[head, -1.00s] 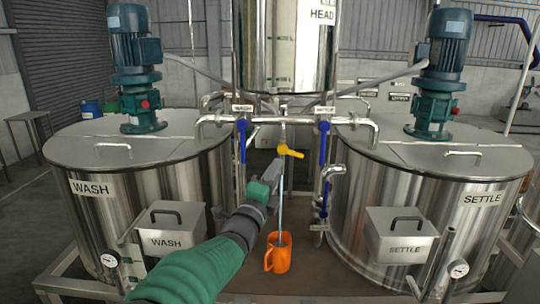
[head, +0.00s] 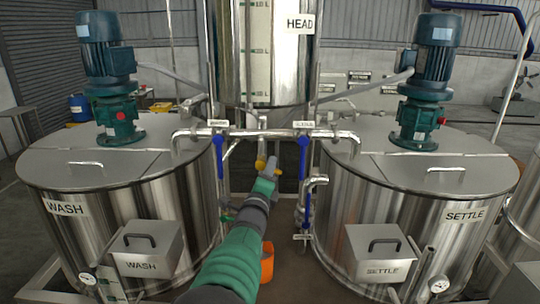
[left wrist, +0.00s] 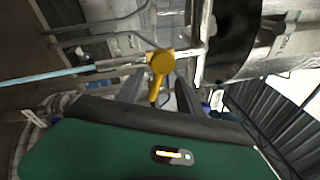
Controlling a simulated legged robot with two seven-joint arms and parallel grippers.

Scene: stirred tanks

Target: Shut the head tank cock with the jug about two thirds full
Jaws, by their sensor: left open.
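The yellow cock (head: 261,162) is on the pipe under the head tank (head: 283,70). My left gripper (head: 270,168) is at the cock, open. In the left wrist view the cock (left wrist: 161,62) lies just beyond the open fingers (left wrist: 158,92), with its yellow lever reaching down between them. A pale blue stream (left wrist: 75,73) runs from the cock there. The orange jug (head: 267,264) stands below, largely hidden by my left arm; its fill level cannot be seen. My right gripper is not in view.
The WASH tank (head: 100,210) stands left and the SETTLE tank (head: 365,210) right. Steel pipes with a blue-handled valve on the left (head: 219,155) and another on the right (head: 303,157) flank the cock closely. Two lidded boxes sit at the tank fronts.

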